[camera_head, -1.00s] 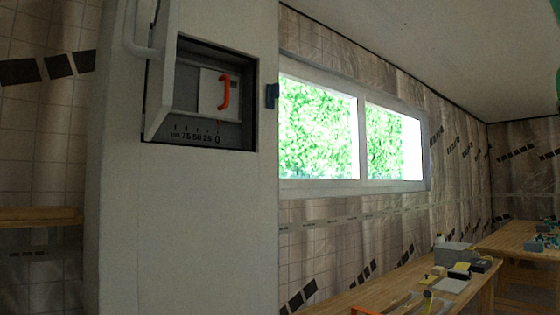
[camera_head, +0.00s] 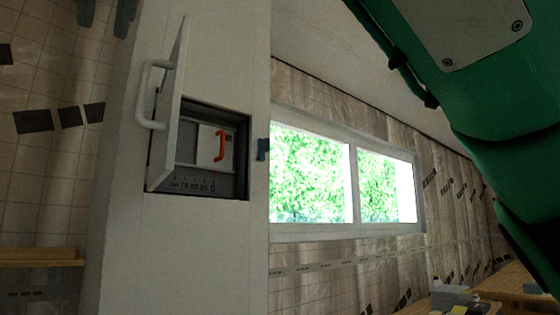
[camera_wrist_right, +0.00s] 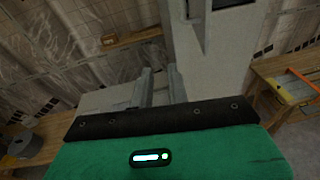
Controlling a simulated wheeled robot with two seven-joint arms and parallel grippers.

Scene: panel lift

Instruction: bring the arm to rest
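The wall panel (camera_head: 242,165) is a dark recess in a pale column. Inside it, an orange handle (camera_head: 219,145) on a light plate stands near the 0 end of a printed scale. The panel door (camera_head: 171,115), with a white bar handle (camera_head: 143,95), stands open on the left. My right gripper (camera_head: 105,12) shows only as two grey fingertips at the top left edge, apart from the door. In the right wrist view my right gripper (camera_wrist_right: 159,80) has its fingers apart with nothing between them. My left gripper is out of view.
My green arm covers the upper right. A wide window (camera_head: 310,180) is right of the column. Wooden workbenches (camera_head: 515,285) with small items stand at the lower right. A wooden shelf (camera_head: 40,257) is at the lower left. The right wrist view also shows the column (camera_wrist_right: 215,60).

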